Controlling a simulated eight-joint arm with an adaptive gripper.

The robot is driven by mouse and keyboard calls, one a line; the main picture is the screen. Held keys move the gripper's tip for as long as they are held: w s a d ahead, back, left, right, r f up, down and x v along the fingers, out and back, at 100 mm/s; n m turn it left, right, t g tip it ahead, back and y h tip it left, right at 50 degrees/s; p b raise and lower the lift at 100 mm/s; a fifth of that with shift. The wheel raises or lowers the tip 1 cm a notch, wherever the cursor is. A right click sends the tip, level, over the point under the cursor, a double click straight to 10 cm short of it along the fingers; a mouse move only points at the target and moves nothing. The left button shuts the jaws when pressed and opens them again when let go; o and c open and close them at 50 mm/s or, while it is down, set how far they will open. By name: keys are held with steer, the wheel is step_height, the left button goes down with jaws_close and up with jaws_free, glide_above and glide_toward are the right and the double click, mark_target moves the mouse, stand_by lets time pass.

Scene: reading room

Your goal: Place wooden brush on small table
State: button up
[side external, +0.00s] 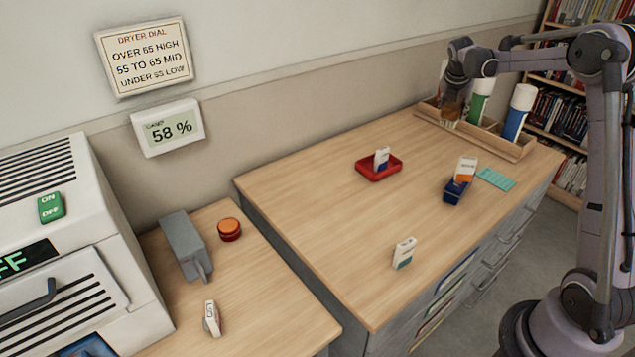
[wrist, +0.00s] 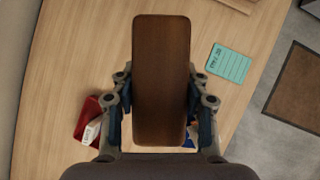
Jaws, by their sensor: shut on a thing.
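My gripper (side external: 456,82) is at the far right end of the large wood-topped cabinet, by the wooden rack. It is shut on the dark brown wooden brush (wrist: 160,75), which fills the middle of the wrist view between the two fingers. In the side view the brush (side external: 453,104) hangs below the gripper at the rack's left end. I cannot tell whether it is clear of the rack. A lower, smaller wooden tabletop (side external: 265,312), likely the small table, is at the front left, with bare room at its right.
The rack (side external: 515,149) holds a green-white bottle (side external: 480,100) and a blue-white bottle (side external: 518,112). A red tray (side external: 378,172), a blue holder (side external: 455,192), a teal card (side external: 496,179) and a white box (side external: 404,253) are on the cabinet.

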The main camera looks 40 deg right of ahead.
steer(key=w+a+n+t+y, duration=0.15)
steer(key=a+n, duration=0.25)
steer(key=a, duration=1.5)
steer(key=w+a+n+t+y, duration=0.15)
steer(key=a+n, duration=0.35)
steer(key=a, duration=1.4)
steer(key=s+a+n+t+y, duration=0.1)
steer(key=s+a+n, duration=0.3)
steer(key=a, duration=0.5)
steer(key=s+a+n+y, duration=0.1)
steer(key=s+a+y, duration=0.1)
steer(key=s+a, duration=0.6)
step_height(320, 180, down, 11)
steer(key=w+a, duration=0.2)
steer(key=a+f, duration=0.2)
steer(key=a, duration=0.1)
steer(key=a+f, duration=0.2)
steer(key=a, duration=0.2)
steer(key=a+f, duration=0.3)
steer(key=a, duration=0.1)
steer(key=shift+s, duration=0.3)
steer(key=shift+f, duration=2.1)
steer(key=o, duration=1.2)
steer(key=shift+f, duration=0.1)
steer(key=shift+o, duration=0.2)
